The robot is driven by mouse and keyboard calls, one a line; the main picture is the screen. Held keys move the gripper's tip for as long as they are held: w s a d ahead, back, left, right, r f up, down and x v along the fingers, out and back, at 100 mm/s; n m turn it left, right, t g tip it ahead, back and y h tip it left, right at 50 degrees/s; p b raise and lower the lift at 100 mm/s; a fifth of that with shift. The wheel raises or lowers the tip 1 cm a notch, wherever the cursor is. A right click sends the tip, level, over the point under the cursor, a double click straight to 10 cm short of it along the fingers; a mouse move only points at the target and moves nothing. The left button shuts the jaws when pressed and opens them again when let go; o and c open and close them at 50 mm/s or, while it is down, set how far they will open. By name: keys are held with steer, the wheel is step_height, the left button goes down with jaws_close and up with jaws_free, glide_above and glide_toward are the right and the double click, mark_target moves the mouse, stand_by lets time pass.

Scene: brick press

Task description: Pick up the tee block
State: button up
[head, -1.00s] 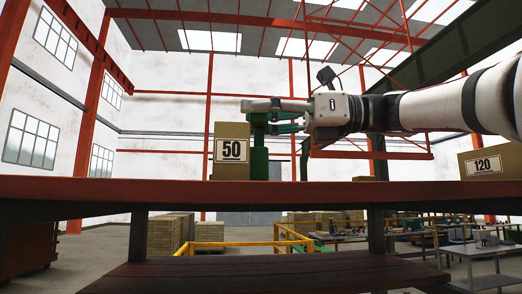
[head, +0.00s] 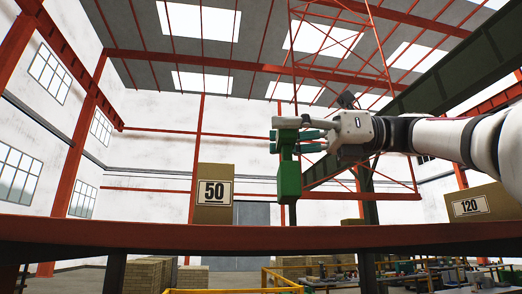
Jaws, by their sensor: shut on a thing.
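The green tee block (head: 289,180) is in the head view, right of the middle. My gripper (head: 291,135) reaches in from the right and is shut on the block's upper part. The block hangs upright below the fingers, with its wider lower part showing clear of them. Its lower end is above the red shelf edge (head: 250,239), with a gap beneath it. Part of the block's upper end is hidden by the fingers.
A brown box marked 50 (head: 214,215) stands on the shelf just left of the block. Another box marked 120 (head: 477,203) stands at the right, below my arm. The shelf between the two boxes looks mostly clear. Pallets and work tables show beyond and below.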

steer(key=d+r+p, duration=0.1)
steer(key=d+r, duration=0.2)
steer(key=d, duration=0.4)
steer(key=shift+w+r, duration=0.25)
steer(key=shift+r, duration=0.15)
steer(key=shift+d, duration=0.1)
steer(key=a+f, duration=0.2)
steer(key=a, duration=0.1)
steer(key=a+f, duration=0.1)
steer(key=a, duration=0.3)
steer(key=s+a+f, duration=0.1)
steer(key=a+f, duration=0.1)
steer(key=a, duration=0.2)
steer(key=shift+a+f, duration=0.1)
steer(key=shift+f, duration=0.25)
steer(key=a+f, duration=0.1)
steer(key=a+f+p, duration=0.1)
steer(key=shift+a, duration=0.4)
steer(key=shift+s+f+p, duration=0.1)
steer(key=shift+f+p, duration=0.05)
steer(key=shift+p, duration=0.3)
